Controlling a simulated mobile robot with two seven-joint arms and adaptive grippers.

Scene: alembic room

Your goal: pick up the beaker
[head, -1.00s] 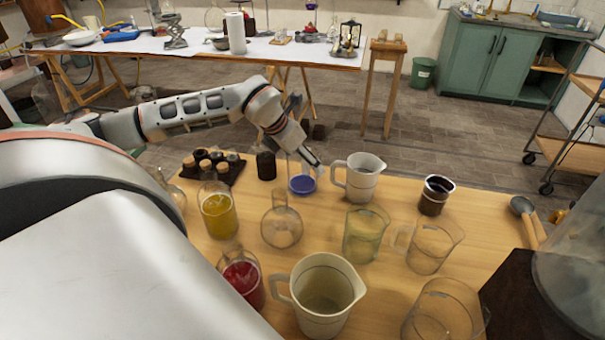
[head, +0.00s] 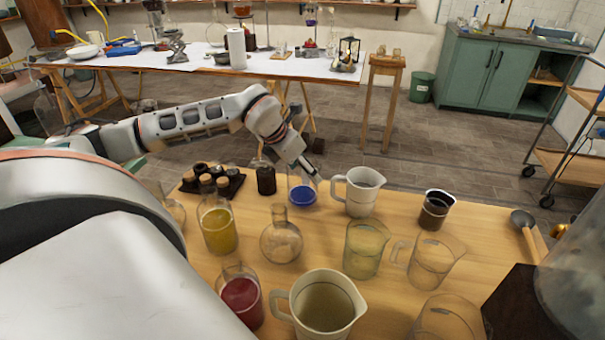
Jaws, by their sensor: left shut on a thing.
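A clear glass beaker with blue liquid (head: 302,196) stands at the far edge of the wooden table, left of a white jug. My left gripper (head: 308,175) reaches down to this beaker's rim from behind and is shut on it. The fingertips are small and partly hidden, so the exact grip is unclear. The beaker looks upright and at table level; I cannot tell whether it touches the table. Similar beakers hold yellow liquid (head: 219,232) and red liquid (head: 241,299). My right gripper is not in view.
The white jug (head: 361,196) stands close right of the blue beaker. A dark bottle (head: 266,180) and a corked vial rack (head: 228,188) are left. A round flask (head: 281,242), a greenish beaker (head: 363,258) and a cream jug (head: 322,307) stand nearer.

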